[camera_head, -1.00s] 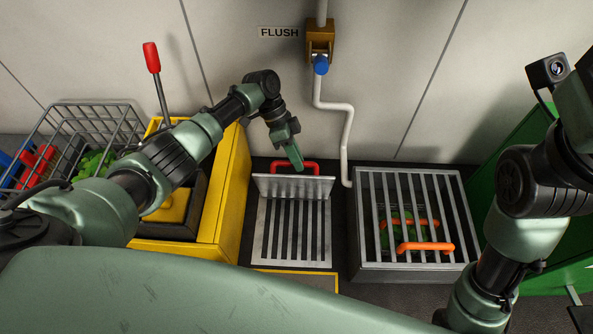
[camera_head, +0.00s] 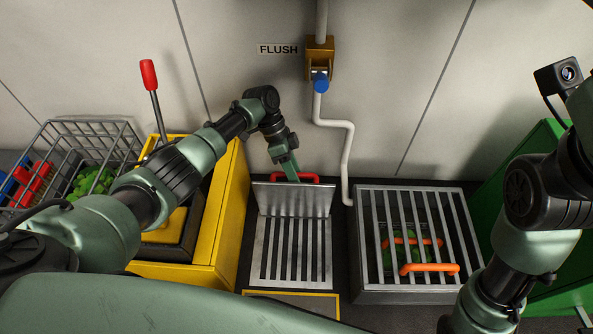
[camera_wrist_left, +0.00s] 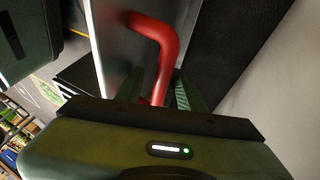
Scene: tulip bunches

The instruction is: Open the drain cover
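The drain cover (camera_head: 293,199) is a metal plate standing raised along the back edge of the floor drain's slotted grate (camera_head: 290,251). Its red handle (camera_head: 308,177) is on its far side, towards the wall. My left gripper (camera_head: 293,177) reaches down to this handle from behind the cover. In the left wrist view the red handle (camera_wrist_left: 158,45) runs down between the two fingers of my left gripper (camera_wrist_left: 163,92), which look closed around it; the exact contact is partly hidden. My right arm shows at the right edge, but its gripper is out of view.
A barred metal box (camera_head: 413,297) with orange handles stands right of the drain. A yellow bin (camera_head: 222,220) with a red-tipped lever (camera_head: 149,76) and a wire basket (camera_head: 105,130) are left. The flush valve (camera_head: 320,83) and white pipe (camera_head: 348,150) are on the wall behind.

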